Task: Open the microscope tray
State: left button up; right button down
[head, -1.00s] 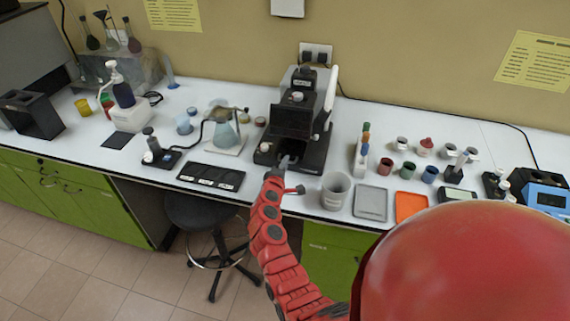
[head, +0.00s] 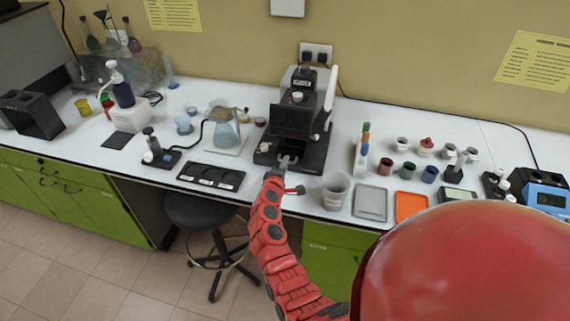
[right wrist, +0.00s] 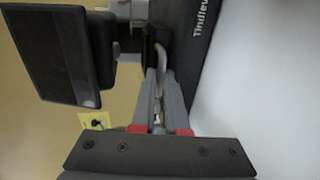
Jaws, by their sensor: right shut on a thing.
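The microscope (head: 297,112) is a black upright instrument on the white bench, below the wall sockets. In the right wrist view, its dark body with white lettering (right wrist: 200,32) fills the upper right. My right gripper (head: 285,161) is at the low front of the microscope, coming from the near bench edge. In the right wrist view, my right gripper (right wrist: 158,88) is shut on a thin, pale, curved piece (right wrist: 162,62), which looks like the tray's handle. The tray itself is mostly hidden by the fingers and the dark housing. My left gripper is not in view.
A grey beaker (head: 336,190), a grey tray (head: 370,203) and an orange tray (head: 411,206) stand right of the microscope. A black slide holder (head: 211,177) and a glass flask on a stand (head: 226,132) are to the left. A stool (head: 205,211) stands below.

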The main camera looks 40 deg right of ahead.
dwell(0.3)
jog(key=f+v, duration=0.1)
jog(key=v, duration=0.6)
jog(key=f+b+v, duration=0.1)
jog(key=v, duration=0.3)
jog(key=shift+s+a+f, duration=0.3)
jog(key=shift+a, duration=0.1)
jog(key=shift+s+a, duration=0.25)
jog(key=shift+r, duration=0.1)
jog(key=c, duration=0.9)
grip_release()
jog(key=shift+c, duration=0.2)
jog(key=b+v, duration=0.4)
jog(key=v, duration=1.3)
jog(key=shift+s+b, duration=0.2)
jog(key=shift+b, duration=0.15)
